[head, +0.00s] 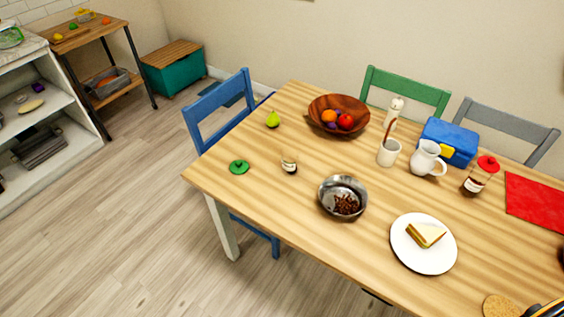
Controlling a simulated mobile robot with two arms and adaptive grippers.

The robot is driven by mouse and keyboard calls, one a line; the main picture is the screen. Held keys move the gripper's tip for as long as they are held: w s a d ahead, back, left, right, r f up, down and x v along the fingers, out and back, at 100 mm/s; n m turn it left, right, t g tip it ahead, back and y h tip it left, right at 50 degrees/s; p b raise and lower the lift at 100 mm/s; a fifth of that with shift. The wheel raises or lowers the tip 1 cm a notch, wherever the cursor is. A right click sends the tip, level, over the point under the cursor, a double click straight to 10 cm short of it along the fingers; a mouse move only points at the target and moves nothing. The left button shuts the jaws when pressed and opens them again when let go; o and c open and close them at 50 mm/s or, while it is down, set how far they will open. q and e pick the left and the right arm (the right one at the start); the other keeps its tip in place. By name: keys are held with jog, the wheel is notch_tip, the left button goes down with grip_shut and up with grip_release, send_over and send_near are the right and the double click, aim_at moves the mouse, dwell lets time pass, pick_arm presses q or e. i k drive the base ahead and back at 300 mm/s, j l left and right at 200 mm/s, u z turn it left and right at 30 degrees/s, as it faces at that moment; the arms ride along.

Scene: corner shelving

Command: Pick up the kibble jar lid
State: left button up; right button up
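A round green lid with a small knob (239,167) lies flat on the wooden table near its left corner. Just right of it stands a small clear jar (289,166) with dark contents at its bottom and no lid on it. A metal bowl (328,203) holds brown pieces that look like kibble. Neither gripper can be made out in the head view, and nothing touches the green lid.
A blue chair (200,104) stands at the left edge. Space around the green lid is clear.

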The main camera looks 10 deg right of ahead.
aim_at(239, 167)
jog(key=i+j+z, duration=0.15)
jog(key=i+j, duration=0.45)
jog(key=i+j+z, duration=0.2)
jog(key=i+j, duration=0.35)
jog(key=j, duration=0.15)
